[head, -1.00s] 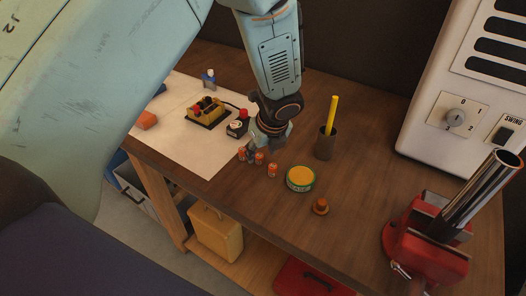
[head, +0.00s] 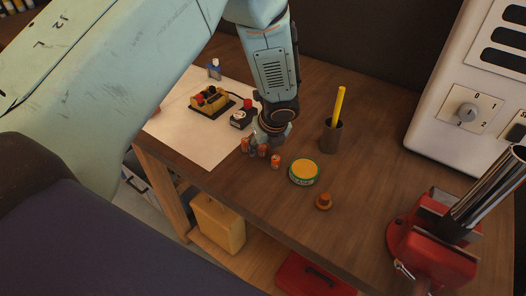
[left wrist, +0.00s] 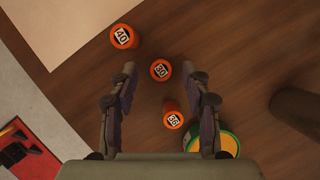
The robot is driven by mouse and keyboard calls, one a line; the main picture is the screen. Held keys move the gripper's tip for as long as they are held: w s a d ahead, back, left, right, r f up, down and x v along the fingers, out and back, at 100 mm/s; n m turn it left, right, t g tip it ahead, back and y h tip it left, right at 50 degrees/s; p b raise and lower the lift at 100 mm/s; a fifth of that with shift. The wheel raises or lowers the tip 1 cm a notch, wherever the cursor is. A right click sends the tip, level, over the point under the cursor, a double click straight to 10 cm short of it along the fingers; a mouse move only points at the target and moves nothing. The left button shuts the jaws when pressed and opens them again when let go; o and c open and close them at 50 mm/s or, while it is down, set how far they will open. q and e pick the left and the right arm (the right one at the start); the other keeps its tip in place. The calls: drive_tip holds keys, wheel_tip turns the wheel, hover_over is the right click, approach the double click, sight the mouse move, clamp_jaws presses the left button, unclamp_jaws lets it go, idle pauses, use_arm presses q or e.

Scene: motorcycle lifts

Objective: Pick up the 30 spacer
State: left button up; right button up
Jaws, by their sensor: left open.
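Three small orange spacers stand in a row on the wooden bench. In the left wrist view the middle spacer (left wrist: 160,70) has a label that looks like 30; it also shows in the head view (head: 262,151). The 40 spacer (left wrist: 124,37) is to its upper left, and a third spacer (left wrist: 173,116), its label hard to read, is lower right. My left gripper (head: 266,140) is open above the row, fingers pointing down. In the wrist view the middle spacer lies between its fingertips, with no contact visible. My right gripper is not in view.
A dark cup with a yellow stick (head: 331,136) stands behind. A yellow control box (head: 211,101) rests on the white sheet (head: 181,128). A red vise (head: 430,250) is right.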

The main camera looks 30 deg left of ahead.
use_arm(q)
drive_tip(key=shift+w+a+f, duration=0.15)
drive_tip(key=shift+a+f, duration=0.1)
drive_tip(key=shift+d+r, duration=0.2)
drive_tip(key=shift+d, duration=0.1)
drive_tip(key=c, duration=0.4)
drive_tip(key=shift+a+f, duration=0.15)
drive_tip(key=shift+a, duration=0.05)
drive_tip(key=c, duration=0.5)
drive_tip(key=shift+c, duration=0.2)
drive_tip(key=shift+d, duration=0.1)
